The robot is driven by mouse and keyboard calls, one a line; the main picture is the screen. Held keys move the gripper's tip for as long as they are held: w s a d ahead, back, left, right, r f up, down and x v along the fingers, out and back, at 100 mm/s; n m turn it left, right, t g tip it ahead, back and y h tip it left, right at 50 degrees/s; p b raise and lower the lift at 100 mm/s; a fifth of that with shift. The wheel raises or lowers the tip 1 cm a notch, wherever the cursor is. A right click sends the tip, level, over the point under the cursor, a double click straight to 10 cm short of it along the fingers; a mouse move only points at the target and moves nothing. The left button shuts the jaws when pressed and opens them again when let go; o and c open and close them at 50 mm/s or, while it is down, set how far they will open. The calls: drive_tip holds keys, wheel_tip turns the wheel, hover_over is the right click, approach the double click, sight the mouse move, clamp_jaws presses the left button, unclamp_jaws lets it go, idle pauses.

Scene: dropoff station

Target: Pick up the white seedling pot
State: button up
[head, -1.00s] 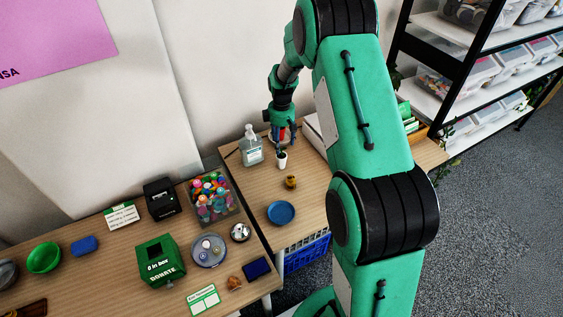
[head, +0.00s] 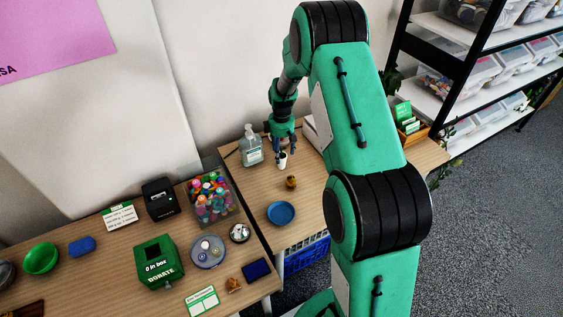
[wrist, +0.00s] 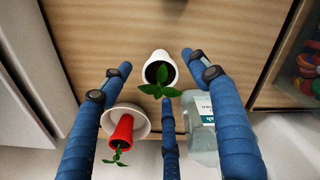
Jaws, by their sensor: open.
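The white seedling pot (head: 282,161) stands upright on the right-hand wooden table, below my gripper (head: 282,146) in the head view. In the wrist view the white pot (wrist: 151,62) is seen from above, with dark soil and a green seedling (wrist: 160,84). My gripper (wrist: 158,76) has blue fingers spread apart: one on the left, one on the right and one below the pot in the picture. The pot shows between them, with visible gaps at the left and right fingers. Contact with the third finger cannot be told. Nothing is held.
A red pot (wrist: 122,131) with a seedling and a whitish dish (wrist: 139,116) are close by, between the left and lower fingers. A pump bottle (head: 251,148) stands left of the pot. A yellowish figure (head: 291,182) and blue plate (head: 281,213) lie in front.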

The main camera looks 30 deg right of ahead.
sight(281, 155)
drive_tip(key=shift+f+b, duration=0.35)
drive_tip(key=shift+f, duration=1.35)
drive_tip(key=shift+c, duration=0.5)
drive_tip(key=c, duration=1.2)
